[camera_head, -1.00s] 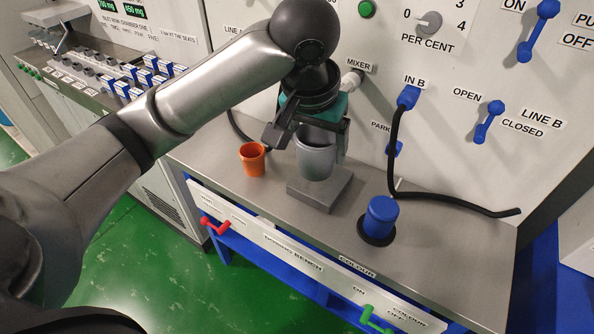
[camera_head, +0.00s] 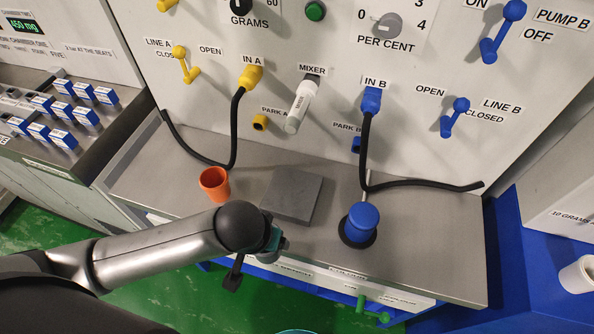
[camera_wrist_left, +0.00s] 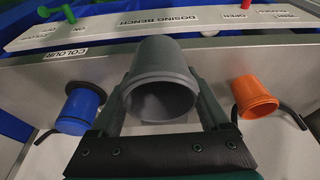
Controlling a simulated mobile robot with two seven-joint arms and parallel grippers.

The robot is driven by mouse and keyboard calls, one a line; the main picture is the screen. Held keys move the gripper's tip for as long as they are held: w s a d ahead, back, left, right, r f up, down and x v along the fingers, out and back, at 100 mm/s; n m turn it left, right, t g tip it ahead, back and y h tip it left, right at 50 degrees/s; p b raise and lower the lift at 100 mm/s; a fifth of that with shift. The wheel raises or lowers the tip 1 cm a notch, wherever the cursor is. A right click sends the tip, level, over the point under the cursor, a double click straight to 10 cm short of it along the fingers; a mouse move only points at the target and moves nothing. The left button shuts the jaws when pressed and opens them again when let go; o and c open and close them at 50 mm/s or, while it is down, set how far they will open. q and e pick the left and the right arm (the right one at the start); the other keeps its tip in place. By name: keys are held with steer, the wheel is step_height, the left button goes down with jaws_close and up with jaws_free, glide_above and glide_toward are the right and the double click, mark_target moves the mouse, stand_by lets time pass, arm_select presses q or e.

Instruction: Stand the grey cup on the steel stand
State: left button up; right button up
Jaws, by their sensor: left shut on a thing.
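The steel stand (camera_head: 292,195), a flat grey block, lies bare on the bench in the head view. My left gripper (camera_head: 258,262) is near the bench's front edge, on the near side of the stand and apart from it. It is mostly hidden behind my own wrist there. In the left wrist view the grey cup (camera_wrist_left: 165,75) is between the two dark fingers of the gripper (camera_wrist_left: 163,105), which is shut on it. The cup's open mouth faces the camera. My right gripper is not in view.
Black hoses hang from IN A and IN B. The white mixer nozzle (camera_head: 298,107) sticks out behind the stand. Bare bench (camera_head: 430,235) lies at right.

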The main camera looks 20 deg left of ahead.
arm_select(q)
steer(key=shift+s+d+f, duration=0.1)
steer(key=shift+s+f, duration=0.2)
steer(key=b, duration=0.1)
glide_toward(295, 183)
steer(key=s+f, duration=0.1)
steer(key=f, duration=0.1)
steer(key=s+f, duration=0.2)
steer(key=shift+f, duration=0.2)
steer(key=w+b, duration=0.1)
steer(key=w, duration=0.3)
steer(key=shift+w, duration=0.3)
steer(key=shift+s+f, duration=0.15)
steer(key=shift+f, duration=0.15)
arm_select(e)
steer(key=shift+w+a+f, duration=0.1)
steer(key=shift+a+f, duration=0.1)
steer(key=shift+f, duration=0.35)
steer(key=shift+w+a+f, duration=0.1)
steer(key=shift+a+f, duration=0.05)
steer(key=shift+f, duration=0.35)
arm_select(q)
steer(key=shift+f, duration=0.1)
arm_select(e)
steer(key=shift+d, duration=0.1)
arm_select(q)
steer(key=o, duration=1.2)
